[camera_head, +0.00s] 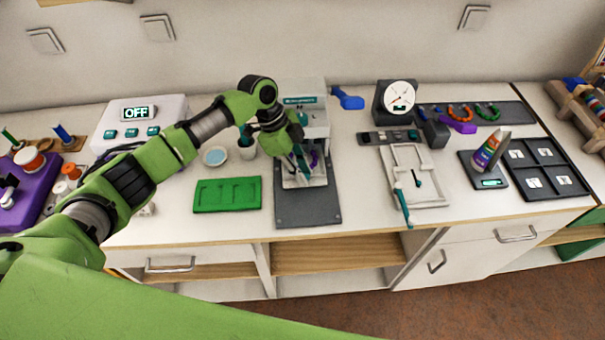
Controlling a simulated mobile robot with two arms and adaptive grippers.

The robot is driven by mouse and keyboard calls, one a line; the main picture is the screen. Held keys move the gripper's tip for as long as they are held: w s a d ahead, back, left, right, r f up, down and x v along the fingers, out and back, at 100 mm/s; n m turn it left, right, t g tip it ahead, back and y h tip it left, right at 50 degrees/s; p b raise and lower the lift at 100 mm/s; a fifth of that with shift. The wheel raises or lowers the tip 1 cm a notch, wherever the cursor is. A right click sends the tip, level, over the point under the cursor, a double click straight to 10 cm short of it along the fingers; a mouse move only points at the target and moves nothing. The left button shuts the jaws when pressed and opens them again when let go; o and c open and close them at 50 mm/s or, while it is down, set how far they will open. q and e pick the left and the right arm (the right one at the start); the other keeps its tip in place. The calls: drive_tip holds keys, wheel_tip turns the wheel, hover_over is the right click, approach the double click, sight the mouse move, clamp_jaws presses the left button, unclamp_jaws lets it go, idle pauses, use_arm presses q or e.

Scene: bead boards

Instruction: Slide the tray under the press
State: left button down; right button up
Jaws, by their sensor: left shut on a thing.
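The press (303,91) is a white machine with a teal label, standing at the back of the counter. A small pale tray (290,183) lies low at the front of the press, above a dark grey base plate (308,212). My left gripper (303,167) reaches down in front of the press and is shut at the tray. The arm and fingers hide much of the press opening and the tray's back part. A small purple part shows beside the fingers. My right gripper is not in view.
A green board (227,195) lies just left of the base plate. A white frame with a teal handle (403,203) lies to the right. A dial gauge (399,97) stands at the back.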

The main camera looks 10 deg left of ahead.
use_arm(q)
drive_tip(key=shift+w+r, duration=0.2)
drive_tip(key=shift+w, duration=0.05)
drive_tip(key=c, duration=2.2)
unclamp_jaws()
drive_tip(key=shift+a, duration=0.1)
drive_tip(key=v, duration=1.2)
drive_tip(key=shift+s, duration=0.1)
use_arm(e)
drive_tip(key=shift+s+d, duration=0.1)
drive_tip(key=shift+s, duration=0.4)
use_arm(q)
drive_tip(key=shift+f, duration=0.15)
